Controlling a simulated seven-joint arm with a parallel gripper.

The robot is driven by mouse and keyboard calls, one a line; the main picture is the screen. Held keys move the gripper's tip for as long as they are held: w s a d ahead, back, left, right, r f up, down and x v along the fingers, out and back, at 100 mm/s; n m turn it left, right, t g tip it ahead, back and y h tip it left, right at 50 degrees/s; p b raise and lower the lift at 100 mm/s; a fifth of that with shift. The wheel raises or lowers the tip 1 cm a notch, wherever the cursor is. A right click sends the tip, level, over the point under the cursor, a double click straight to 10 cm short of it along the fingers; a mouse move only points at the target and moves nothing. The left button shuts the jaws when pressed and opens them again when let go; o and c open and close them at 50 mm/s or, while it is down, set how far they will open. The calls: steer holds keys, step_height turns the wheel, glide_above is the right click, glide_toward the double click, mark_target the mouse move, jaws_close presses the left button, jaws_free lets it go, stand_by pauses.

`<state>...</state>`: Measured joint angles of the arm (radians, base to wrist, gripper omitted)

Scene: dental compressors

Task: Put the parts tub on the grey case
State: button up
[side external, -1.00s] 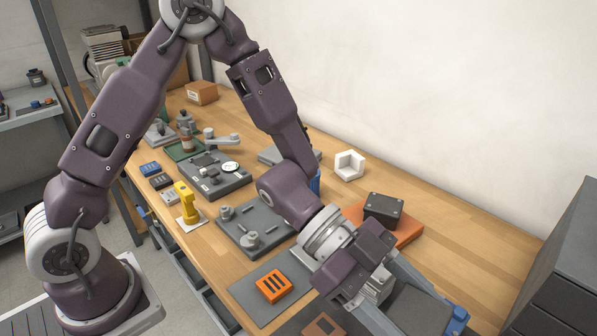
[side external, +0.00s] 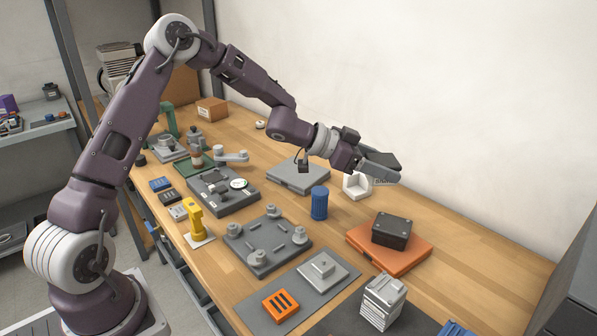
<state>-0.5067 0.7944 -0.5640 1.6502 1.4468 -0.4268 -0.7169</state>
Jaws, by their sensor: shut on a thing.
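My gripper (side external: 385,170) is raised at the centre right, above the table behind the blue cylinder. The grey case (side external: 298,176) looks like a flat, low grey box lying on the wooden table, left of and below my gripper.
A blue cylinder (side external: 319,203) stands in front of the grey case. A dark box (side external: 391,231) sits on an orange plate (side external: 420,252). A dark fixture plate (side external: 222,190) lies to the left.

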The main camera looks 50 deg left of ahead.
steer(key=w+a+n+t+y, duration=0.1)
steer(key=w+a+n+y, duration=0.1)
steer(key=a, duration=0.7)
steer(key=w+a+n+t+y, duration=0.1)
steer(key=w+a+n+y, duration=0.15)
steer(key=a, duration=0.65)
steer(key=n+y, duration=0.3)
steer(key=y, duration=0.1)
glide_above(298, 174)
steer(key=w+a, duration=0.2)
step_height(298, 174, down, 4)
steer(key=shift+t+h, duration=0.25)
steer(key=shift+t, duration=0.25)
steer(key=f, duration=1)
steer(key=shift+s+d+f, duration=0.1)
steer(key=shift+s+d, duration=0.1)
steer(key=shift+f, duration=0.1)
steer(key=o, duration=1.5)
